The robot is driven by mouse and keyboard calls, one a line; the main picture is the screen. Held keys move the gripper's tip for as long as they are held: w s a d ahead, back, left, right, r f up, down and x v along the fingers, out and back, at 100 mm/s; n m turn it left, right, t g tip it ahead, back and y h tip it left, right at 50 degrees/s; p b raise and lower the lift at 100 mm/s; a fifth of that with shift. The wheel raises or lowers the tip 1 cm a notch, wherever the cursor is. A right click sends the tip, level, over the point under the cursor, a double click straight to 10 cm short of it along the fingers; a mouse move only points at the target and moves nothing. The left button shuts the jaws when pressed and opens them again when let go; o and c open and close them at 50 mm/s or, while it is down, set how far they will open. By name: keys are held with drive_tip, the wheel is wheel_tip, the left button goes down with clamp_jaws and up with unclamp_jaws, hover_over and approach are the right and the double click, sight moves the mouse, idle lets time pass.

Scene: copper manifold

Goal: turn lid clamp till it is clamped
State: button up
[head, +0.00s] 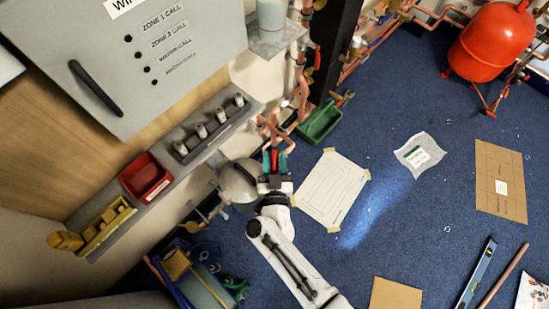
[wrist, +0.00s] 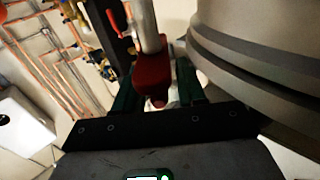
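The lid clamp shows in the wrist view as a pale metal rod (wrist: 148,25) with a red grip (wrist: 153,75) at its near end. The red grip also shows in the head view (head: 274,160). My gripper (head: 275,160) has its teal fingers on either side of the red grip; in the wrist view the gripper (wrist: 158,90) straddles it, with a small pale gap on the right. Firm contact on both sides cannot be made out. The round grey vessel (head: 238,182) stands just left of my gripper; its ridged rim (wrist: 265,50) fills the wrist view's right side.
A grey panel (head: 185,90) and a shelf with a red bin (head: 145,177) are at the left. Copper pipes (head: 275,130) and a green tray (head: 319,123) lie beyond my gripper. A blue crate (head: 195,282) sits lower left.

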drive_tip(key=s+d, duration=0.1)
drive_tip(key=s, duration=0.9)
drive_tip(key=shift+s, duration=0.35)
drive_tip(key=shift+c, duration=0.3)
drive_tip(key=shift+f, duration=0.15)
drive_tip(key=shift+c, duration=0.5)
drive_tip(key=w+m+y+b, duration=0.2)
drive_tip(key=w+m+b, duration=0.1)
drive_tip(key=w+m, duration=0.1)
drive_tip(key=w+a+m+g+y+b, duration=0.1)
drive_tip(key=w+m+y+b, duration=0.1)
drive_tip(key=w+m+b, duration=0.2)
drive_tip(key=w+a+m+g+y+b, duration=0.1)
drive_tip(key=w+m+y+b, duration=0.2)
drive_tip(key=w+m+b, duration=0.1)
drive_tip(key=shift+w+f+m, duration=0.15)
drive_tip(key=shift+w+m, duration=0.05)
drive_tip(key=shift+m, duration=0.5)
